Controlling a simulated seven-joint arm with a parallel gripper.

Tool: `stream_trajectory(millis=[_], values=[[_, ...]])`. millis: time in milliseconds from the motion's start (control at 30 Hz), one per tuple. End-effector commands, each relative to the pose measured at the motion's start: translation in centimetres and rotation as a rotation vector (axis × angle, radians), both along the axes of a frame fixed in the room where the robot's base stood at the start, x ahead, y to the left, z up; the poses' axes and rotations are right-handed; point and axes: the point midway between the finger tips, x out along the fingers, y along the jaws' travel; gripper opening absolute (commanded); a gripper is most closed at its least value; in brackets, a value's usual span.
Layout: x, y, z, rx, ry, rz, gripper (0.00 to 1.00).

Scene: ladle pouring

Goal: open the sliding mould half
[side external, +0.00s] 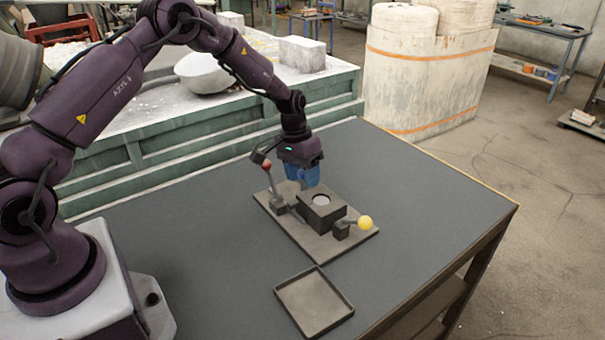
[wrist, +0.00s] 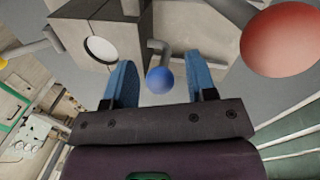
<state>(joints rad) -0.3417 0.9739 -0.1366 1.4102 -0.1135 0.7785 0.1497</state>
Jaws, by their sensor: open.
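The mould (side external: 322,212) is a dark block with a round, pale-filled opening on top, standing on a flat base plate (side external: 295,240). In the wrist view the mould (wrist: 85,25) is at the upper left, with its pale round opening (wrist: 101,49). A blue ball knob (wrist: 160,80) on a bent grey rod appears between my blue fingers. My gripper (side external: 303,180) is open, pointing down just behind the mould; its fingers (wrist: 163,85) appear on either side of the knob, apart from it. In the side view the fingers hide the knob.
A lever with a red ball (side external: 267,165) rises left of my gripper; the ball looms close in the wrist view (wrist: 283,40). A yellow-ball handle (side external: 365,222) sits at the plate's right. An empty shallow tray (side external: 314,303) lies in front. The table (side external: 430,200) is clear to the right.

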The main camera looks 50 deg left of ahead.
Motion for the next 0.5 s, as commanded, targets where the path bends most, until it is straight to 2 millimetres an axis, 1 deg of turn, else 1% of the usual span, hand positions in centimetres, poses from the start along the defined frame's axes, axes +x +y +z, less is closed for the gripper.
stream_trajectory(millis=[200, 267, 300, 367, 400, 433, 500], values=[[0.02, 0.00, 0.00, 0.000, -0.001, 0.000, 0.52], [0.02, 0.01, 0.01, 0.000, 0.000, 0.000, 0.38], [0.02, 0.01, 0.02, 0.000, 0.000, 0.000, 0.29], [0.02, 0.01, 0.02, 0.000, 0.000, 0.000, 0.15], [0.02, 0.01, 0.03, 0.000, 0.000, 0.000, 0.06], [0.02, 0.01, 0.03, 0.000, 0.000, 0.000, 0.00], [0.02, 0.02, 0.04, 0.000, 0.000, 0.000, 0.00]])
